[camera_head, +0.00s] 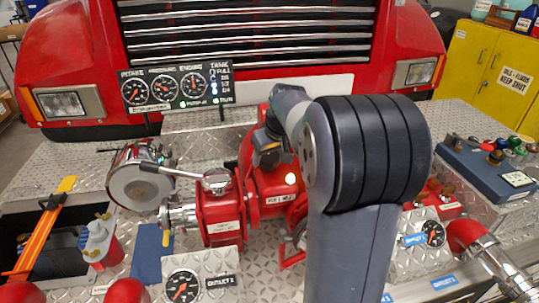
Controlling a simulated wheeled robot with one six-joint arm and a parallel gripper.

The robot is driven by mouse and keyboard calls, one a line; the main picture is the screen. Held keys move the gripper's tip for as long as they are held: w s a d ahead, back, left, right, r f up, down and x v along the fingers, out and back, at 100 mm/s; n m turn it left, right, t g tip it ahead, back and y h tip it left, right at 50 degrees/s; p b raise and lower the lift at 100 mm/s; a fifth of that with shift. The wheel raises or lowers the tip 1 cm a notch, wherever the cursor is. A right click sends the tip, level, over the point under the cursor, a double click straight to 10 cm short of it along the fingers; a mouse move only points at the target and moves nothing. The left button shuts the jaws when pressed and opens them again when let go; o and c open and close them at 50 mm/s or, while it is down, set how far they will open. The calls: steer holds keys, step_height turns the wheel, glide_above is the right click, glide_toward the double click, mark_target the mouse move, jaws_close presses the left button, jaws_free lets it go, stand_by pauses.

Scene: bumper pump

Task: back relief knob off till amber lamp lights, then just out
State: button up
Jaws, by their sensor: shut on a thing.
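My gripper (268,158) is partly visible below my wrist, pointing down at the red pump body (270,190) in the middle of the deck. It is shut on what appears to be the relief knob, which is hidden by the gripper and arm. Just right of the gripper, a small round amber lamp (290,177) on the red pump shows a bright yellow-white glow and looks lit. My arm covers the area to its right.
A gauge panel (177,87) with three dials stands behind, before the red truck grille. A red valve with a silver lever (172,172) is close on the left. A blue box with coloured knobs (490,165) sits right.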

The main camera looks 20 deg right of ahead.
steer(key=shift+m, duration=0.3)
steer(key=shift+m+h, duration=0.4)
steer(key=shift+m, duration=0.1)
steer(key=o, duration=0.9)
steer(key=shift+o, duration=0.2)
steer(key=shift+r, duration=0.1)
steer(key=v, duration=1)
steer(key=shift+r, duration=0.3)
